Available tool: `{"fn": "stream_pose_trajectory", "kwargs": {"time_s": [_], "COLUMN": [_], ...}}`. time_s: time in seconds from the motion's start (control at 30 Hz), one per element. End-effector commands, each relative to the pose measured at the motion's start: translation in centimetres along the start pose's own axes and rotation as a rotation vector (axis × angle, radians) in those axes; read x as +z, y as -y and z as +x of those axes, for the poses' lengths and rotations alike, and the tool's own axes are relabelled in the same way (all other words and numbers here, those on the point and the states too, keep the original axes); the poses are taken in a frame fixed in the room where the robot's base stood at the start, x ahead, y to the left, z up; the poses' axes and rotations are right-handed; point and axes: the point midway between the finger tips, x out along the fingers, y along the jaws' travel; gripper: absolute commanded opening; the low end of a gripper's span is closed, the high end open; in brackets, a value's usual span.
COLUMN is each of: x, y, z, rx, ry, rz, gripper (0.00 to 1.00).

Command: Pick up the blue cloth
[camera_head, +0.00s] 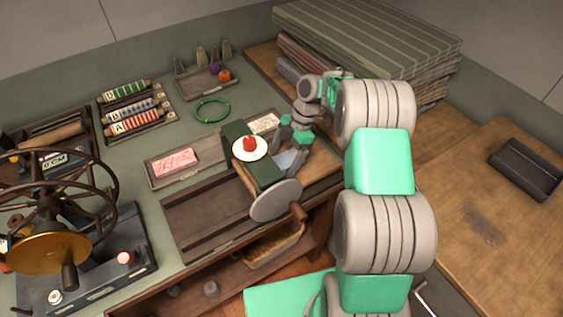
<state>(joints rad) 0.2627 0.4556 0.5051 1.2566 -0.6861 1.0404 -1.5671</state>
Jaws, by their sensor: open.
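A small pale blue-grey patch (291,161), which looks like the blue cloth, lies just right of the dark green device on the counter. It is small and partly hidden, so I cannot tell its full shape. My gripper (292,139) is right above and behind it, pointing down, with its jaws open. Nothing shows held between the fingers. I cannot tell whether the fingers touch the patch.
The dark green device (238,134) bears a white disc (249,149) with a red object (250,143). A grey round plate (276,200) with a handle stands in front. Striped folded fabric (370,40) is stacked behind. The wooden table (455,220) at right is mostly clear.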

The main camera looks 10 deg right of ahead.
Motion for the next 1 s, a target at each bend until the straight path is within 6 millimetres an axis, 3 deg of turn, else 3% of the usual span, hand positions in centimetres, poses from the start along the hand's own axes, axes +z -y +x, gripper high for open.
{"fn": "stream_pose_trajectory", "kwargs": {"time_s": [0.07, 0.9, 1.0], "x": [-0.03, -0.1, -0.1], "y": [-0.01, -0.03, -0.03], "z": [0.03, 0.0, 0.0], "rx": [-0.001, -0.001, -0.001], "ry": [0.0, 0.0, 0.0], "rz": [-0.001, -0.002, -0.002], "gripper": [0.86, 0.17, 0.14]}}
